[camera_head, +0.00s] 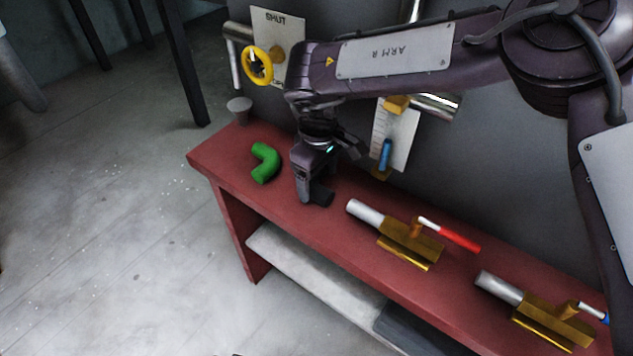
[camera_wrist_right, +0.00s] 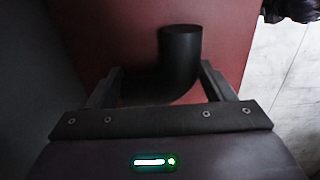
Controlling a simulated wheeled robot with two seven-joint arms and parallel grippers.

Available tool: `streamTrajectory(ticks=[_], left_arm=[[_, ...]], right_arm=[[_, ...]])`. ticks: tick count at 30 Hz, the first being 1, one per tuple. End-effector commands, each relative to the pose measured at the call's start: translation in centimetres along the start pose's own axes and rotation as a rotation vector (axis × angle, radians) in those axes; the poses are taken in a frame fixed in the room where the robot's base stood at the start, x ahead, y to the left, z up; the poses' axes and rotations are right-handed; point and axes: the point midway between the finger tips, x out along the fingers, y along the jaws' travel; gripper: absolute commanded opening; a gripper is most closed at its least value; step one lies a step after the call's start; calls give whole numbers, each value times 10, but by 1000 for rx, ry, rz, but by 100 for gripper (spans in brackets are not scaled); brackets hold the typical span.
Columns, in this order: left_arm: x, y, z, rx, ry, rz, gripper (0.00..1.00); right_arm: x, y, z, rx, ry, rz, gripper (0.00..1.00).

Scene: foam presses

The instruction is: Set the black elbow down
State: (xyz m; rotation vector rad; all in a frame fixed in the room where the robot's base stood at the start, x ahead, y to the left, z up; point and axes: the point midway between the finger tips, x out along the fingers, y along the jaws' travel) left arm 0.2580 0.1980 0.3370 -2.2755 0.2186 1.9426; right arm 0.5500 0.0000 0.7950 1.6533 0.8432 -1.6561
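The black elbow (camera_head: 322,194) is a short bent pipe, low at the red bench top, right of the green elbow. It also shows in the right wrist view (camera_wrist_right: 181,58), with one open end pointing up in the picture. My right gripper (camera_head: 312,192) points down over the bench. I cannot tell for sure whether the elbow touches the bench. My left gripper is not in view.
The green elbow (camera_head: 265,163) lies on the red bench (camera_head: 228,169), with a grey cup (camera_head: 239,110) behind it. Two brass valves with silver pipes, one with a red handle (camera_head: 449,235), lie to the right. A yellow wheel (camera_head: 257,65) and a gauge panel (camera_head: 402,140) are behind.

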Motion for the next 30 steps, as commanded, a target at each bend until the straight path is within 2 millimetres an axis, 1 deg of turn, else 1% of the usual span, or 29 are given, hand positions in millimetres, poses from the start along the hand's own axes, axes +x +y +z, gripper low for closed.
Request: streamTrajectory(ticks=[1, 3, 6, 13, 17, 20, 29, 30], left_arm=[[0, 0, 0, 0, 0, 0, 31], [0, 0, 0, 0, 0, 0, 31], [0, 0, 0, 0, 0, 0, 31], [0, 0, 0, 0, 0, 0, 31], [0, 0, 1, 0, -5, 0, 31], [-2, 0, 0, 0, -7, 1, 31], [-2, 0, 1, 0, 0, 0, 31], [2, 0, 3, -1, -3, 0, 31]], right_arm=[[0, 0, 0, 0, 0, 0, 61], [0, 0, 0, 0, 0, 0, 52], [-1, 0, 0, 0, 1, 1, 41], [-2, 0, 0, 0, 2, 0, 41], [-6, -2, -1, 0, 3, 0, 41], [-18, -4, -1, 1, 5, 1, 41], [-74, -4, -1, 0, 6, 1, 41], [-70, -13, -1, -4, 1, -3, 41]])
